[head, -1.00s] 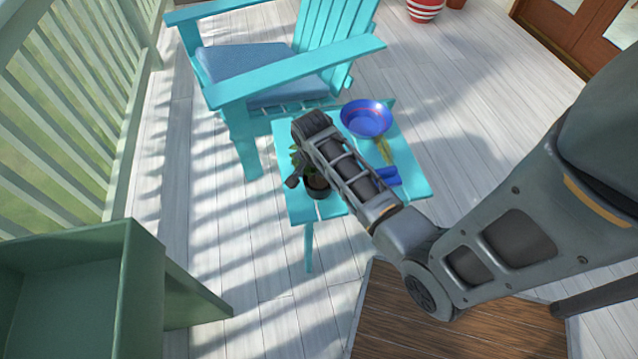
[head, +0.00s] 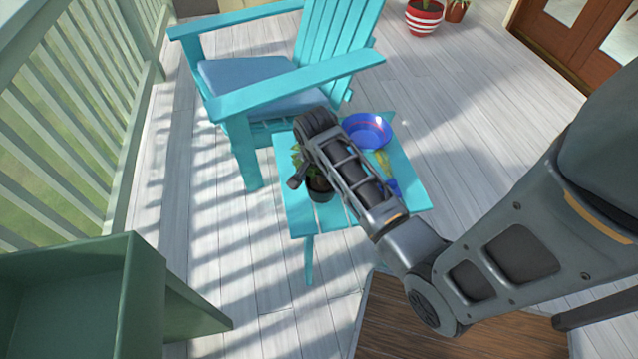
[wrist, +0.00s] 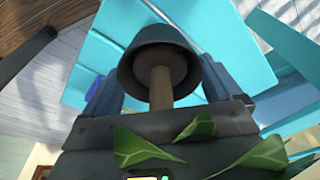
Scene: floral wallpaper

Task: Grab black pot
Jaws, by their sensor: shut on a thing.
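The black pot (head: 320,190) holds a small leafy plant and is at the near left part of the turquoise side table (head: 300,222). In the wrist view the dark pot (wrist: 158,55) is upside down in the picture, with a brown stem and green leaves coming toward the camera. My gripper (wrist: 160,88) is shut on the pot, with one finger on each side of it. In the head view my arm hides the fingers and part of the plant. I cannot tell whether the pot's base touches the table.
A blue bowl (head: 367,130) and a yellowish thing (head: 383,160) are on the table, partly behind my arm. A turquoise chair (head: 285,85) with a blue cushion stands behind it. A green box-like piece (head: 145,300) is at the lower left. Open deck floor lies between.

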